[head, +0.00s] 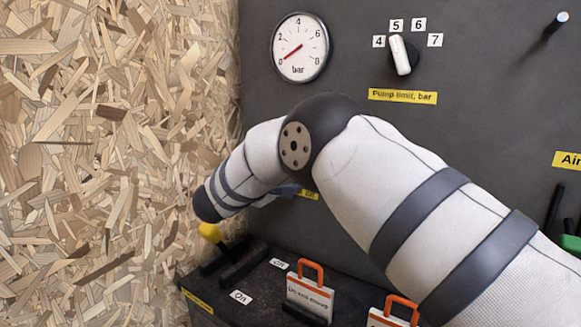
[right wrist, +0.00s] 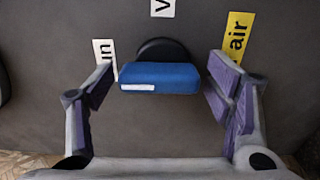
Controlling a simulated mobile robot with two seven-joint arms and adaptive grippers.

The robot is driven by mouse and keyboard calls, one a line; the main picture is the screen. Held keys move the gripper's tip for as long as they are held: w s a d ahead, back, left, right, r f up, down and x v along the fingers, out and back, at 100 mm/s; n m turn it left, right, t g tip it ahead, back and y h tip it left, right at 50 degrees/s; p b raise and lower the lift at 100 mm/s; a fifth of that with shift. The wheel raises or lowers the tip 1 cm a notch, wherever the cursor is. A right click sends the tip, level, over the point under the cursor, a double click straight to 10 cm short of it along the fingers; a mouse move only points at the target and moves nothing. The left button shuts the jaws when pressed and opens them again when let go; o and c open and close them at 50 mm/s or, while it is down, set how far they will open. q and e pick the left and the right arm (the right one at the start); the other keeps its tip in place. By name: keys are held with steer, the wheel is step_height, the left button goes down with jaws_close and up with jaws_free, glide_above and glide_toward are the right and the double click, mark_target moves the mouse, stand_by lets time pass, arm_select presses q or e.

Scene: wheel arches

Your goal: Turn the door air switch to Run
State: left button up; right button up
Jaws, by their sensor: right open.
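The switch shows in the right wrist view as a blue bar-shaped knob (right wrist: 170,78) on a dark round base. A white mark lies at the knob's left end. A white label ending in "un" (right wrist: 104,52) is beside that end, partly behind a finger. A yellow label reading "air" (right wrist: 238,40) is at the right. Another white label (right wrist: 163,8), starting with "V", is cut off above. My right gripper (right wrist: 162,72) is open, its fingers on either side of the knob and apart from it. In the head view my right arm hides the switch. My left gripper is out of view.
The grey panel holds a pressure gauge (head: 300,47) and a white pump limit knob (head: 401,55). Below are white cards with orange handles (head: 310,296) and a yellow-tipped lever (head: 210,233). A chipboard wall (head: 110,150) stands close on the left.

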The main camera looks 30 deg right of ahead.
steer(key=v, duration=1.2)
steer(key=shift+f, duration=0.1)
